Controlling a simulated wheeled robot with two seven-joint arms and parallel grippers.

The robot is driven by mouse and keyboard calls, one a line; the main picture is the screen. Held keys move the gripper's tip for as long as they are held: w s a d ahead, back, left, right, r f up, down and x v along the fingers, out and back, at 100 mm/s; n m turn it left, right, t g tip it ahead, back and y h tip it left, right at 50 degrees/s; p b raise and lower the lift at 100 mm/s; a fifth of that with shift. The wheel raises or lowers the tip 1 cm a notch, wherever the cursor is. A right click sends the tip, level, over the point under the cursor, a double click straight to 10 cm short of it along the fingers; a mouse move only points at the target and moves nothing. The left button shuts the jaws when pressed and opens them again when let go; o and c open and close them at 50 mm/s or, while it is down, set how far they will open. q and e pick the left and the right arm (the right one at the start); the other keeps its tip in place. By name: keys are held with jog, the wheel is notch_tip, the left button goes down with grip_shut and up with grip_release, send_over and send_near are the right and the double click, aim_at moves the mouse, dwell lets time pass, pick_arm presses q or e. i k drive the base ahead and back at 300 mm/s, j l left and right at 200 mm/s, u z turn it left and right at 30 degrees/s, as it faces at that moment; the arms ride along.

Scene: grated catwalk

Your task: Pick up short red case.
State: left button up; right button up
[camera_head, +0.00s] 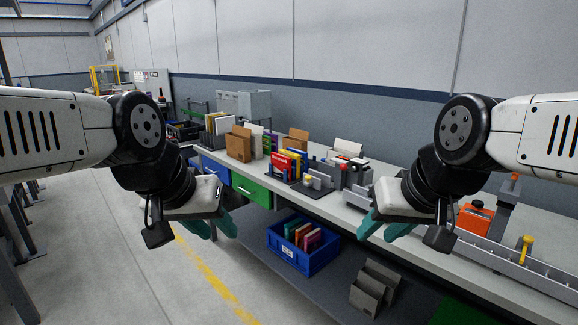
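A short red case (281,165) stands among upright coloured cases near the middle of the workbench, with yellow and white pieces close to it. My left gripper (212,229) hangs in front of the bench on the left, teal fingers apart and empty. My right gripper (384,230) hangs over the bench's front edge, right of the red case, fingers apart and empty. Neither touches a case.
The long grey workbench (345,207) has blue and green drawers (250,189). A blue bin (302,262) with coloured cases and a grey holder (374,287) are on the lower shelf. Brown boxes (238,145) stand at the back left. A grey rail (500,257) runs along the right.

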aim_at(279, 161)
jog(key=i+u, duration=0.2)
jog(key=i, duration=0.95)
jog(key=i+l+u, duration=0.2)
jog(key=i, duration=1)
jog(key=j, duration=0.1)
